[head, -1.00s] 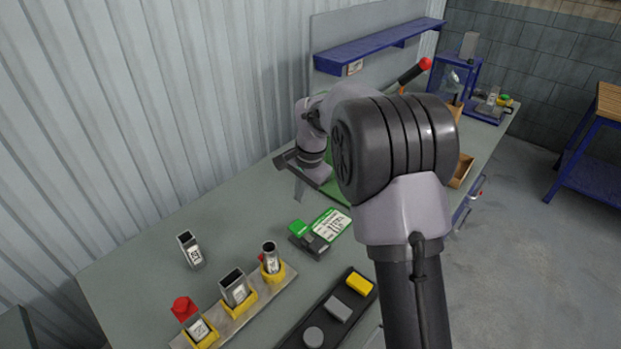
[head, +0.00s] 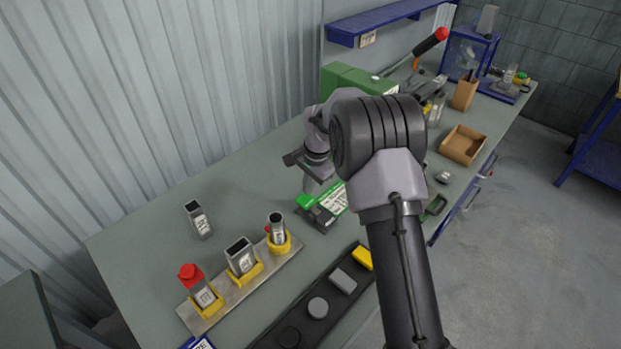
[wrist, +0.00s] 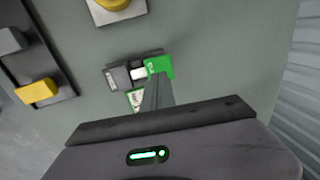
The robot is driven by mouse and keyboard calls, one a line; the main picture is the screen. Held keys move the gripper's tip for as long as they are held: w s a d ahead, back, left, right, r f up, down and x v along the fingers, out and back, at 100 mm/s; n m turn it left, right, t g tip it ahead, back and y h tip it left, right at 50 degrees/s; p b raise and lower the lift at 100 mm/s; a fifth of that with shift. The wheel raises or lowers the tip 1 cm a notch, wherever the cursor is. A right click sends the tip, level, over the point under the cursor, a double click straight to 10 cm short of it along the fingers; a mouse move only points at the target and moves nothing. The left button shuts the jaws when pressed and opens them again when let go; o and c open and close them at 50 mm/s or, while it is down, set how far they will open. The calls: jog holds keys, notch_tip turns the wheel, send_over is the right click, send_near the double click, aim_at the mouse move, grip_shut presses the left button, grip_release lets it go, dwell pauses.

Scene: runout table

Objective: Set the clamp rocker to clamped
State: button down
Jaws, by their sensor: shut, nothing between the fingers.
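The clamp rocker (head: 318,214) lies on the grey-green bench, with a dark half and a green half. A green-and-white label plate (head: 334,198) is beside it. I cannot tell surely which half is down. My gripper (head: 307,190) is shut and empty, pointing down close to the green half. In the wrist view its fingertips (wrist: 158,78) overlap the edge of the green half; I cannot tell whether they touch. The fingers partly hide the label plate.
A plate with several yellow sockets holding tubes (head: 240,257) stands in front left. A dark tray (head: 300,322) with grey and yellow blocks is nearer. A loose tube (head: 198,219) stands left. A green machine (head: 355,80) and cardboard tray (head: 463,145) are behind.

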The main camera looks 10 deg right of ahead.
aim_at(302, 198)
jog(key=f, duration=0.4)
jog(key=shift+w+a+f+b, duration=0.15)
jog(key=shift+w+a+b, duration=0.05)
jog(key=shift+w+b, duration=0.15)
jog(key=shift+f, duration=0.2)
jog(key=shift+w+a+f+b, duration=0.6)
jog(key=shift+w+f+b, duration=0.15)
jog(key=shift+f+b, duration=0.25)
jog(key=shift+s+d+r, duration=0.1)
jog(key=shift+s+r, duration=0.05)
jog(key=shift+r, duration=0.05)
notch_tip(302, 198, up, 17)
jog(key=s+d+p, duration=0.1)
jog(key=s+p, duration=0.1)
jog(key=p, duration=0.2)
jog(key=shift+s+d+r, duration=0.15)
jog(key=shift+s+d, duration=0.15)
jog(key=shift+d, duration=0.1)
